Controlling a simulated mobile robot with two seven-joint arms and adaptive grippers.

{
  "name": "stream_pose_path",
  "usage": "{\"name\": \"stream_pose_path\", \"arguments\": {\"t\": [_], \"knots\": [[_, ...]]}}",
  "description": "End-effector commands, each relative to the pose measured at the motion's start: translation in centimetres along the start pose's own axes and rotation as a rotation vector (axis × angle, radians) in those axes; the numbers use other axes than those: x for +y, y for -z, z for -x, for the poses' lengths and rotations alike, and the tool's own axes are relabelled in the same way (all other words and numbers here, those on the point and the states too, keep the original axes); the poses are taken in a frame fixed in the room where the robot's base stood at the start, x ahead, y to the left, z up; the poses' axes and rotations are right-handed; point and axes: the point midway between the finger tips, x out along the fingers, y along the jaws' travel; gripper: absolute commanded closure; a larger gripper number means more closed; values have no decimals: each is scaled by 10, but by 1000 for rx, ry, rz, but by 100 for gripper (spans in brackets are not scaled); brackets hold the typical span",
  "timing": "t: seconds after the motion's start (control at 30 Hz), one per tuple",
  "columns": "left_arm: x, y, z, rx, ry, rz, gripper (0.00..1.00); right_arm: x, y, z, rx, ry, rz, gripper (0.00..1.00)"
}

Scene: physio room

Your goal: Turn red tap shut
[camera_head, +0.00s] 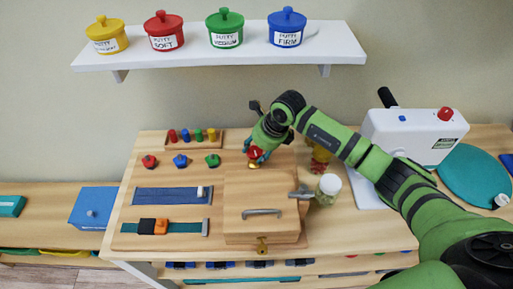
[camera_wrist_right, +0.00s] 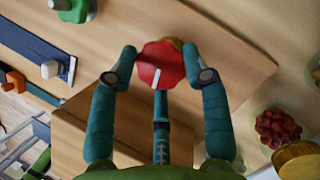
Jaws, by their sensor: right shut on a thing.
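The red tap (camera_wrist_right: 161,66) is a red knob with a white mark on its face, on the wooden board. In the right wrist view it sits between the fingertips of my right gripper (camera_wrist_right: 160,72), which is shut on it from both sides. A bit of brass shows behind the knob. In the head view the red tap (camera_head: 254,152) is partly hidden by my right gripper (camera_head: 257,158), which reaches down to it behind the wooden box. My left gripper is not in view.
A wooden box (camera_head: 243,216) with a metal handle stands just in front of the tap. Red, blue and green knobs (camera_head: 181,161) and two strap strips lie to the left. A lidded jar (camera_head: 327,190) stands close on the right. A shelf with putty pots (camera_head: 226,38) is above.

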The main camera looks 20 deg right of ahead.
Motion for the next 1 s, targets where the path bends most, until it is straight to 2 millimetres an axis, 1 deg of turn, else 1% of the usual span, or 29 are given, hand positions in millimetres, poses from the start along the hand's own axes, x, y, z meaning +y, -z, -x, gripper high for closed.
{"name": "stream_pose_path", "arguments": {"t": [0.03, 0.37, 0.7, 0.73, 0.77, 1.0], "knots": [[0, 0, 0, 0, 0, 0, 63, -1, -4, 2, -12, 10, -13, 85], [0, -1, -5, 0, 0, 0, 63, -1, -6, 4, -19, 91, -203, 85], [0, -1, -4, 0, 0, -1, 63, -3, -8, 6, -23, 99, -222, 85], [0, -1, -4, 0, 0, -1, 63, -3, -8, 6, -24, 99, -222, 40], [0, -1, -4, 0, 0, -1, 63, -3, -8, 6, -24, 99, -222, 31], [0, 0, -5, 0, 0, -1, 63, -1, -5, 4, -15, 96, -221, 31]]}}
